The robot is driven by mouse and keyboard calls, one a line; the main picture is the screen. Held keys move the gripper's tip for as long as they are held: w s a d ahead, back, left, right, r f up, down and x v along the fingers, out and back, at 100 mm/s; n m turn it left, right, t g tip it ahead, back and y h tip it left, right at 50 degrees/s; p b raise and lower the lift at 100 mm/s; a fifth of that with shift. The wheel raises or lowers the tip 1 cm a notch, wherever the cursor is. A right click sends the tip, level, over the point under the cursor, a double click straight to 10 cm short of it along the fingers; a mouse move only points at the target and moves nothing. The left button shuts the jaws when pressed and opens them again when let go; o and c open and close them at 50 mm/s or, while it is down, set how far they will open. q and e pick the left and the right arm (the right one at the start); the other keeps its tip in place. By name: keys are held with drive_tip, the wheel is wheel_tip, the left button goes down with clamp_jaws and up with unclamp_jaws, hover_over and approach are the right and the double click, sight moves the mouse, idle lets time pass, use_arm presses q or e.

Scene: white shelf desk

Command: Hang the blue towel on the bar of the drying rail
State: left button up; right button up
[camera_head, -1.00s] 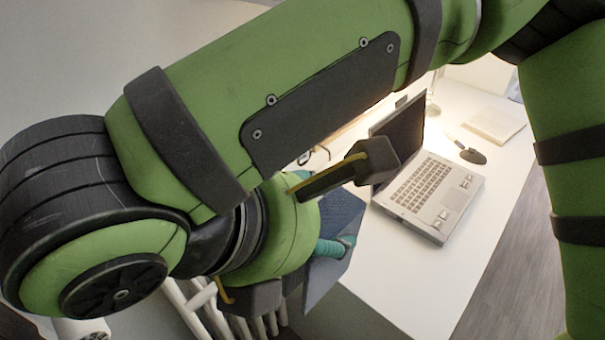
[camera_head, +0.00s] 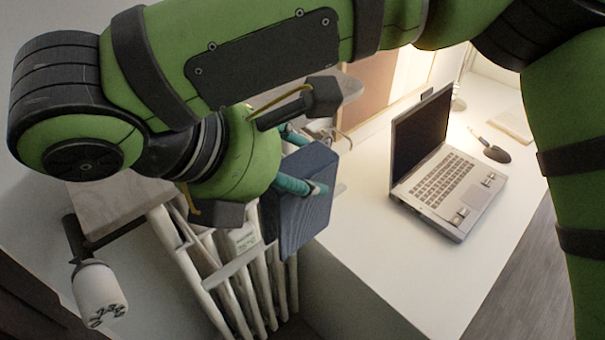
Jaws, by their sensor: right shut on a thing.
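The blue towel (camera_head: 309,222) hangs as a dark, folded, flat piece near the middle of the head view. My right gripper (camera_head: 300,172) reaches it from the upper left, with teal fingers, and is shut on the towel near its upper part. A pale slatted rack (camera_head: 262,292), which looks like the drying rail, stands behind and to the left of the towel. The towel overlaps its right side in the picture. I cannot tell whether the towel touches a bar. My green hand and forearm hide the rack's upper part. My left gripper is not in view.
A white desk (camera_head: 370,262) lies to the right, with an open laptop (camera_head: 455,190), a dark mouse-like object (camera_head: 497,154) and a book or pad (camera_head: 512,125). A white cylinder (camera_head: 100,292) on a dark bracket is at the lower left. Desk surface in front of the laptop is clear.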

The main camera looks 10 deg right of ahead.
drive_tip(key=w+a+f+b, duration=0.2)
drive_tip(key=f+b, duration=0.4)
drive_tip(key=f, duration=0.8)
drive_tip(key=shift+w+a+f+b, duration=0.15)
drive_tip(key=shift+w+f+b, duration=0.15)
drive_tip(key=shift+w, duration=0.3)
idle(0.8)
drive_tip(key=o, duration=1.3)
drive_tip(key=shift+c, duration=0.2)
drive_tip(key=shift+r, duration=0.1)
